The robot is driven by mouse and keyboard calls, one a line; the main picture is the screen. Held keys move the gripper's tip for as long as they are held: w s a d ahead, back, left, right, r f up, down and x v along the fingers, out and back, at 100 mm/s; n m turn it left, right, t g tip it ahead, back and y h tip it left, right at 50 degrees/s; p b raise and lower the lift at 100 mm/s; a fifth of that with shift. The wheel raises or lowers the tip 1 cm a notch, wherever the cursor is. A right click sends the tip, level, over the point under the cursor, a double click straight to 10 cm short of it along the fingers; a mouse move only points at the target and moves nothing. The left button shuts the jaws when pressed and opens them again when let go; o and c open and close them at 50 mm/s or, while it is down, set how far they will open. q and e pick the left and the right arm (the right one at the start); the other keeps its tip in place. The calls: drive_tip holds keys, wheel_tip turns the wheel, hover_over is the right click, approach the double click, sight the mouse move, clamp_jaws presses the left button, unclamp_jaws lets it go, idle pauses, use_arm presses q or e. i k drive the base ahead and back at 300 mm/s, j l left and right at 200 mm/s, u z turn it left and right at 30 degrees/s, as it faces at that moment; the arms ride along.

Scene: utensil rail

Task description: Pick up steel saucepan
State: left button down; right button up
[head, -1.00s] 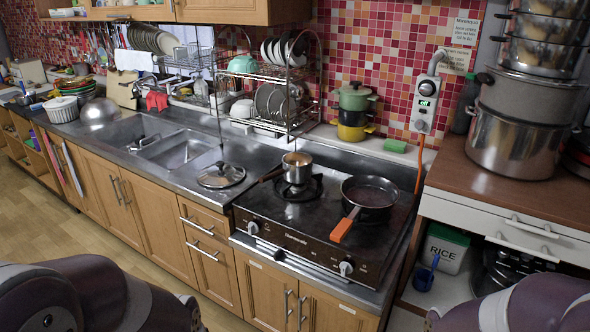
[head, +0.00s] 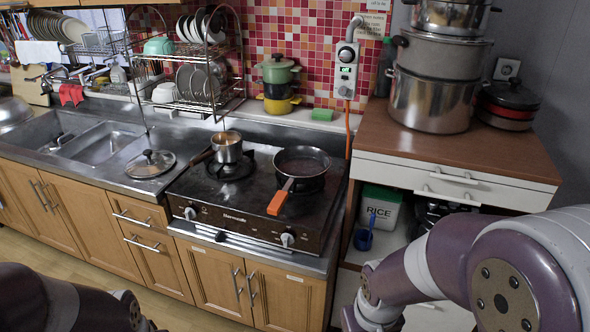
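The steel saucepan (head: 228,149) stands upright on the left burner of the black stove (head: 240,196), its dark handle pointing to the lower left. A dark frying pan (head: 303,161) with an orange handle sits on the right burner. A glass-topped lid (head: 150,163) lies on the steel counter left of the stove. Parts of my two arms show at the lower left and lower right, well in front of the counter. Neither gripper can be seen, and nothing touches the saucepan.
Green and yellow pots (head: 278,83) are at the back wall. An orange hose (head: 347,131) runs down beside the stove. Large pots (head: 432,101) stand on the brown-topped cabinet (head: 455,150) at right.

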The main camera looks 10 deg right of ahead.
sight(217, 155)
drive_tip(key=i+j+z, duration=0.15)
drive_tip(key=i+j, duration=0.55)
drive_tip(key=i+j+z, duration=0.2)
drive_tip(key=i+j, duration=0.55)
drive_tip(key=j, duration=0.1)
